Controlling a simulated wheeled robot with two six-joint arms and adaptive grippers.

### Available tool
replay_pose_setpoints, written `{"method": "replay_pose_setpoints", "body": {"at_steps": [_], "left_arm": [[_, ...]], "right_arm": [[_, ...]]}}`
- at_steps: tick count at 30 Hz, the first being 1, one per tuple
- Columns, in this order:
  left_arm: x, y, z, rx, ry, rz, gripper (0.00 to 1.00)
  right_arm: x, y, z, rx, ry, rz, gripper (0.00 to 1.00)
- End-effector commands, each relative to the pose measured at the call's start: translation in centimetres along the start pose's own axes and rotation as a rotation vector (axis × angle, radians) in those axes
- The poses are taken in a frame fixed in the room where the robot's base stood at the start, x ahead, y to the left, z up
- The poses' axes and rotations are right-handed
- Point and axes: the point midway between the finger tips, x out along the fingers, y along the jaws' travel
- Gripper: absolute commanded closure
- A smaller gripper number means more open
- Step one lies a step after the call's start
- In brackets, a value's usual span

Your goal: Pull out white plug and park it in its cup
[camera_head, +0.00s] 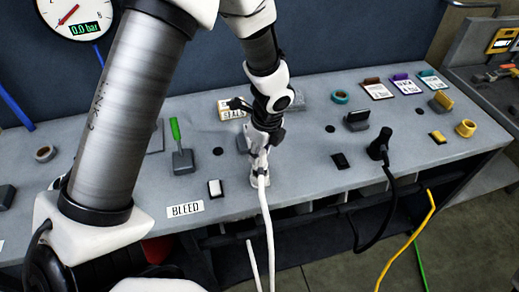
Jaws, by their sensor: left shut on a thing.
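My left gripper (262,150) points down at the middle of the grey bench and is shut on the white plug (261,166). The white cable (267,222) runs from the plug down over the bench's front edge. A small white piece (260,183) shows at the bench top just under the gripper. The gripper hides most of the plug, and I cannot tell whether the plug's lower end is seated or clear. I cannot make out which holder is the white plug's cup. My right gripper is not in view.
A black plug (379,147) with a black cable stands to the right. A green-handled lever (179,148) and a BLEED label (185,209) are left of the gripper. A gauge (76,14) hangs on the back wall.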

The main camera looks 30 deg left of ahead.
Motion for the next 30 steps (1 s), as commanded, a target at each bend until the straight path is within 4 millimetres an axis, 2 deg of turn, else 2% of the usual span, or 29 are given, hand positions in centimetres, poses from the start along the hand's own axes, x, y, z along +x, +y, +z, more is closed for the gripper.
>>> {"method": "replay_pose_setpoints", "body": {"at_steps": [30], "left_arm": [[1.4,0.0,-0.2,-0.001,0.000,0.000,1.00]], "right_arm": [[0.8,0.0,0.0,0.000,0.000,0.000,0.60]]}}
